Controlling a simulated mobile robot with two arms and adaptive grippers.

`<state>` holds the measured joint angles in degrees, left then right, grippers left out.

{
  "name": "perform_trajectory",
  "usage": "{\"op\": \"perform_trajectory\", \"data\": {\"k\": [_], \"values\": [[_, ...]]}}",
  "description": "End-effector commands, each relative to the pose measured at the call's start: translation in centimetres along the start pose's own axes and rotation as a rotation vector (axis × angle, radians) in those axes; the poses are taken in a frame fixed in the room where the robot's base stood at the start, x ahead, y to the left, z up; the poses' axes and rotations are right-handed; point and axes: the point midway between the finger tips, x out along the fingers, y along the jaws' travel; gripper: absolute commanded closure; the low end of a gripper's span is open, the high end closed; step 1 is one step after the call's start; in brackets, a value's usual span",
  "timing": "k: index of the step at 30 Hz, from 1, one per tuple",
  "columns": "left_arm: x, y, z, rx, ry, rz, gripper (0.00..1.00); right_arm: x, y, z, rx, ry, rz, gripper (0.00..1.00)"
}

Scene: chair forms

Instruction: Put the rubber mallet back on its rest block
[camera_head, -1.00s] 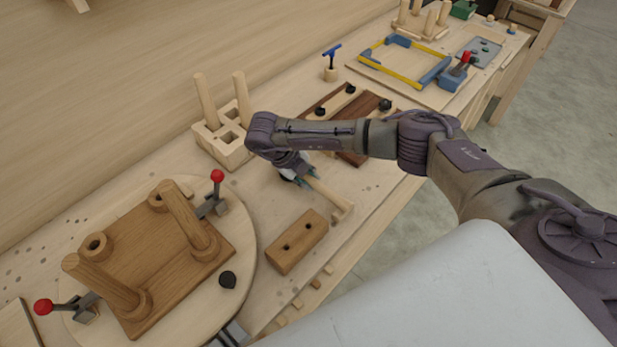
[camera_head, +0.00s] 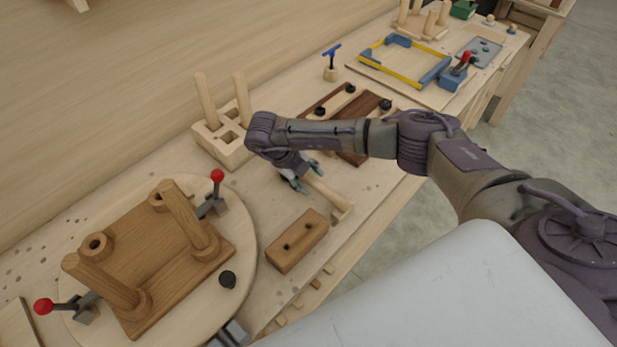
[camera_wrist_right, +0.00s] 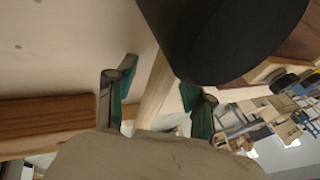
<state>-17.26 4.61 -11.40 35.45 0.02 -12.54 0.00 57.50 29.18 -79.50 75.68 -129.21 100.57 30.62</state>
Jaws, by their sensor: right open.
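The mallet's pale handle (camera_head: 329,194) slants across the bench in the head view, its near end at a small pale wooden piece (camera_head: 344,212); I cannot tell whether that is the rest block. A large black cylinder, apparently the mallet head (camera_wrist_right: 215,40), fills the upper right wrist view; my arm hides it in the head view. My right gripper (camera_head: 307,177) is open around or just above the handle, which also runs between its fingers (camera_wrist_right: 158,95) in the wrist view. A grey part, perhaps my left gripper (camera_head: 231,336), shows at the bottom edge, mostly cut off.
A brown block (camera_head: 298,243) with two black spots lies in front of the mallet. The round board (camera_head: 246,262) with a chair seat and red-knobbed clamps is at left. A pale slotted block (camera_head: 205,142) with upright legs stands behind. Dark wooden strips (camera_head: 354,158) lie beyond my arm.

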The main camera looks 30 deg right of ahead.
Motion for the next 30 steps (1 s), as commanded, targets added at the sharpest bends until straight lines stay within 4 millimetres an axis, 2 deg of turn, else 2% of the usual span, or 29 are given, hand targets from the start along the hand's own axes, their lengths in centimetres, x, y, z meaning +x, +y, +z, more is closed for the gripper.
{"op": "perform_trajectory", "data": {"k": [5, 12, 18, 22, 30], "values": [[0.0, 0.0, -0.1, 0.000, 0.001, 0.000, 1.00, -2.5, 0.0, 0.1, -0.001, -0.006, 0.000, 0.47], [0.0, 0.0, -0.1, 0.001, 0.001, 0.001, 1.00, -7.7, 0.0, 0.1, 0.000, -0.007, -0.001, 0.47], [0.0, 0.1, -0.1, 0.001, 0.001, 0.001, 1.00, -10.9, 0.0, 0.1, 0.001, -0.006, 0.000, 0.47], [0.0, 0.1, -0.1, 0.001, 0.001, 0.001, 1.00, -11.8, 0.0, 0.1, 0.001, -0.004, 0.000, 0.47], [0.0, 0.1, -0.2, 0.001, 0.001, 0.001, 1.00, -12.0, 0.0, 0.0, 0.001, -0.003, 0.000, 0.47]]}}
